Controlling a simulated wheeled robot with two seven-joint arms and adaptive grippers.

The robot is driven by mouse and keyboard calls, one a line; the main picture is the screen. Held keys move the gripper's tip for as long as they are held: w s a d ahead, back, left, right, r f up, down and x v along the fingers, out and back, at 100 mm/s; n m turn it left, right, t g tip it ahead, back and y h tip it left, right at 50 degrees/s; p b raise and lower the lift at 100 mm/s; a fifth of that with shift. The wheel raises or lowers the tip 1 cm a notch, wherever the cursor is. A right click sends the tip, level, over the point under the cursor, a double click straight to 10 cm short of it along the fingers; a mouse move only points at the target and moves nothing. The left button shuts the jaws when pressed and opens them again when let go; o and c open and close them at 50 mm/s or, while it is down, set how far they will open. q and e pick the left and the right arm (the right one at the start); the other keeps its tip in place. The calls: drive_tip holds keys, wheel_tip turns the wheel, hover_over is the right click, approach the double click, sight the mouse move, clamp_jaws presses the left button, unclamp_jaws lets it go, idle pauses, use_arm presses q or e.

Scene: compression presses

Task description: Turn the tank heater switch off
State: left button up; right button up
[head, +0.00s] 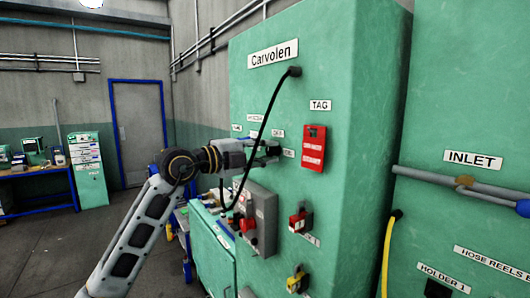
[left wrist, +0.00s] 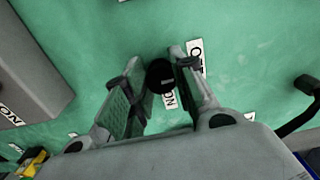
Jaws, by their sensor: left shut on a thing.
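A black round knob (left wrist: 160,76) sits on the green cabinet face, between the two fingers of my left gripper (left wrist: 155,88) in the left wrist view. The fingers are closed on it, one on each side. Small white labels lie beside it; one (left wrist: 170,99) reads ON, and another (left wrist: 195,57) is partly hidden by a finger. I cannot read a tank heater label. My right gripper is not in view.
A black cable (head: 268,110) hangs close to my left gripper. A grey switch box (head: 258,215) with a red handle is below. A red tag (head: 313,148), a red lock (head: 300,220) and a yellow lock (head: 297,280) are on the cabinet. A grey pipe (head: 470,187) runs right.

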use_arm(q)
drive_tip(key=o, duration=1)
drive_tip(key=shift+o, duration=0.2)
drive_tip(key=v, duration=1.2)
drive_tip(key=shift+m, duration=0.3)
